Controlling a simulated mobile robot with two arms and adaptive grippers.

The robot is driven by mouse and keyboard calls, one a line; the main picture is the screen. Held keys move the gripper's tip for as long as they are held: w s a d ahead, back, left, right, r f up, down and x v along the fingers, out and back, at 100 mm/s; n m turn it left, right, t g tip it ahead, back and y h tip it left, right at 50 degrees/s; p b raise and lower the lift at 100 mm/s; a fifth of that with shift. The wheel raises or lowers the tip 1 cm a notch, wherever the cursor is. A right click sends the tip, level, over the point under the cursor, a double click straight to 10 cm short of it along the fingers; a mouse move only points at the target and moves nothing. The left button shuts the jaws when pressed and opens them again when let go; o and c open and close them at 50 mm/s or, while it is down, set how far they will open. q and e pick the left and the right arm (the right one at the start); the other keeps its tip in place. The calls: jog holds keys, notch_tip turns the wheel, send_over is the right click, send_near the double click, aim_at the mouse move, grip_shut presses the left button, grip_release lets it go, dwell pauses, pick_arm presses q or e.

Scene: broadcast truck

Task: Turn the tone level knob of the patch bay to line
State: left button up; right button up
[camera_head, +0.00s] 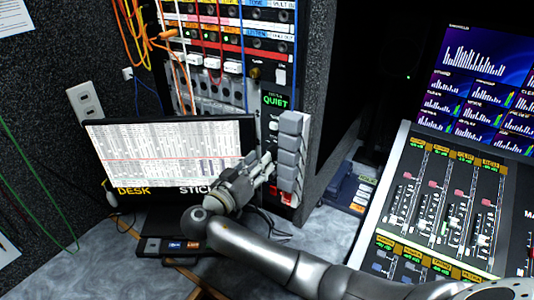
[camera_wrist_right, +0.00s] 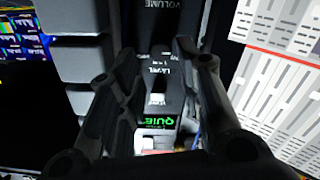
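The narrow dark control panel of the patch bay (camera_head: 273,130) has a green "QUIET" display (camera_head: 274,100) and small white controls below it. In the right wrist view the panel appears upside down, with the "LEVEL" lettering (camera_wrist_right: 162,75), a white control (camera_wrist_right: 155,100) and the green display (camera_wrist_right: 160,122). I cannot tell the knob's setting. My right gripper (camera_head: 268,165) is in front of the lower panel. In the wrist view its fingers (camera_wrist_right: 155,72) are spread on both sides of the panel strip, open, with nothing visibly held. My left gripper is not in view.
Grey stacked blocks (camera_head: 290,150) stick out right beside the panel. A monitor (camera_head: 170,155) stands left of the gripper. Orange, red and blue cables hang over the upper patch bay (camera_head: 225,45). A mixing console (camera_head: 440,210) stands at the right. A grey counter (camera_head: 80,270) shows below.

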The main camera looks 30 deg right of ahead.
aim_at(272, 151)
jog(key=shift+p+x, duration=0.35)
jog(key=shift+x, duration=1.85)
jog(key=shift+c, duration=0.3)
grip_shut()
